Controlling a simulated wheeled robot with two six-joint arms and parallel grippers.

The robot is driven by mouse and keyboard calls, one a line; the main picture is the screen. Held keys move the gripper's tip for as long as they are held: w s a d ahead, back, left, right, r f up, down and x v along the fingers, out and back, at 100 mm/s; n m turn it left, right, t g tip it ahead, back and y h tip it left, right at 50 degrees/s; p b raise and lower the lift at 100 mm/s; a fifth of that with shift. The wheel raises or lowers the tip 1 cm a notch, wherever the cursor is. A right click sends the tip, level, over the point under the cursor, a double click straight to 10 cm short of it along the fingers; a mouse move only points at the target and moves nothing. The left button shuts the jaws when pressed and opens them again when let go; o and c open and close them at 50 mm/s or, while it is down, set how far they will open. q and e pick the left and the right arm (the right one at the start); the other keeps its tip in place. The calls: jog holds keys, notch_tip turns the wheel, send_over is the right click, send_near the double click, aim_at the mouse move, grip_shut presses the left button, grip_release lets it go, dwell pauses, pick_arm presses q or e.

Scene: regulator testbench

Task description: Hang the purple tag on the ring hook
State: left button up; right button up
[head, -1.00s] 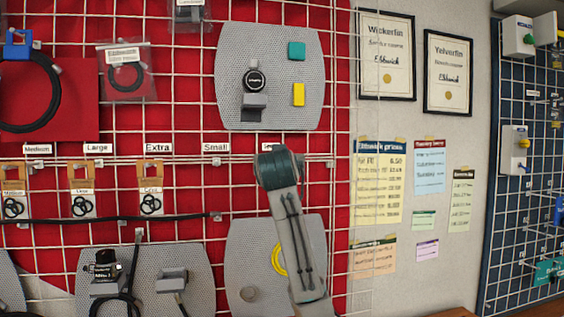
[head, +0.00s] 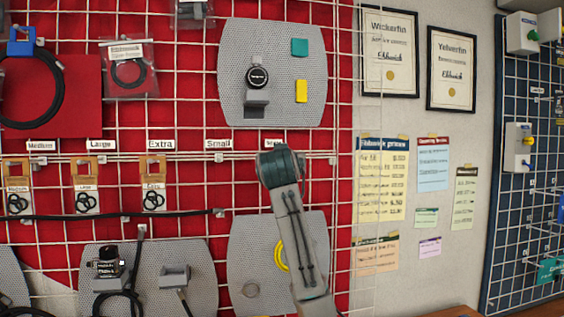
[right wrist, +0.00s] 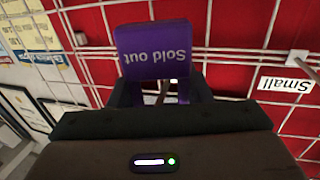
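The purple tag (right wrist: 155,50), reading "Sold out" upside down, shows in the right wrist view. My right gripper (right wrist: 160,93) is shut on its lower part, close to the wall grid. In the head view my right arm (head: 290,220) reaches up in front of the grid; its gripper and the tag are hidden there. A bare hook (head: 219,158) sits below the "Small" label (head: 218,144); the label also shows in the right wrist view (right wrist: 286,84). Hooks to its left hold tan cards with black rings (head: 154,198). I cannot tell which hook is the ring hook. My left gripper is out of view.
A grey perforated panel (head: 235,75) with a black-knobbed regulator (head: 257,78) is above my arm. A black hose (head: 110,217) runs along the grid at left. Papers (head: 382,185) hang at right.

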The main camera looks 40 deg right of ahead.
jog(key=o, duration=0.5)
jog(key=shift+s+a, duration=0.2)
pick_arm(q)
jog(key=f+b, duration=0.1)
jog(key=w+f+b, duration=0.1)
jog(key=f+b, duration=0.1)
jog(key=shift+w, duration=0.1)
pick_arm(e)
jog(key=v, duration=1)
jog(key=shift+s, duration=0.15)
